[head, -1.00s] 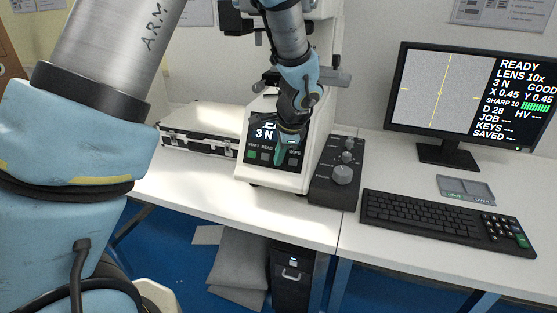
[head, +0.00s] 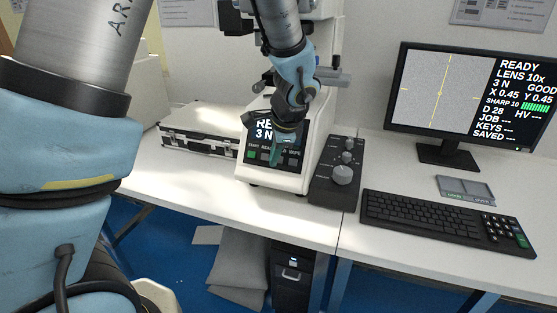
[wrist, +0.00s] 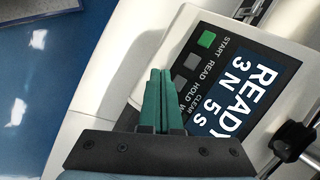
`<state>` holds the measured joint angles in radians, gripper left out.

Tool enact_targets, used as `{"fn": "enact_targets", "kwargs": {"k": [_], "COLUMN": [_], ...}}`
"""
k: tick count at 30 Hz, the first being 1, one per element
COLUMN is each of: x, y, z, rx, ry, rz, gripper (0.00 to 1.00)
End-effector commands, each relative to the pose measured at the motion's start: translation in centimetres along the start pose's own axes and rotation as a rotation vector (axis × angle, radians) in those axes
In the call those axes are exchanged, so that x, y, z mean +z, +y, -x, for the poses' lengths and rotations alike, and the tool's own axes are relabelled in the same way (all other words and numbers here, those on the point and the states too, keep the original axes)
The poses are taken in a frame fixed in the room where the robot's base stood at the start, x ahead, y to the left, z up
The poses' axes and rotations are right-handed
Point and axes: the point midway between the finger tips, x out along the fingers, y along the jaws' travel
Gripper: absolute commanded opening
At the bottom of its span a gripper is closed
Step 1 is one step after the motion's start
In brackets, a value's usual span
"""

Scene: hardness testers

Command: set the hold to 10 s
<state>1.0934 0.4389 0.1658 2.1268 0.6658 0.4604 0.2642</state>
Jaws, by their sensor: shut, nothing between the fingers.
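The hardness tester (head: 312,165) stands in the middle of the head view. Its front panel has a display (wrist: 248,95) reading "READY 3 N 5 s" in the wrist view. A row of buttons runs beside the display: a green START button (wrist: 207,40), a grey READ button (wrist: 193,61) and a grey HOLD button (wrist: 179,82). My gripper (wrist: 160,73) is shut and empty, its teal fingertips pointing at the panel close to the HOLD button. I cannot tell whether they touch it. The fingers hide the buttons beyond HOLD. In the head view my gripper (head: 274,162) covers the middle of the button row.
A monitor (head: 419,140) shows "READY", "LENS 10x" and "3 N". A knob box (head: 328,188) stands just right of the tester. A keyboard (head: 430,218) lies farther right and a silver case (head: 195,145) behind to the left. The front-left tabletop is clear.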

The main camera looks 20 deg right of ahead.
Motion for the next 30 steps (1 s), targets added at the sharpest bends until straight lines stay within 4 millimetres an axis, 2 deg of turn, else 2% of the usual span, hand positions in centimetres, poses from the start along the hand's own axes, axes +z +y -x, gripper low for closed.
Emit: {"fn": "enact_targets", "kwargs": {"k": [8, 30], "x": [1.1, 1.4], "y": [1.1, 1.1], "z": [1.5, 1.6], "rx": [-0.001, 0.002], "ry": [0.001, -0.001], "rz": [0.0, 0.008], "gripper": [0.0, 0.0]}}
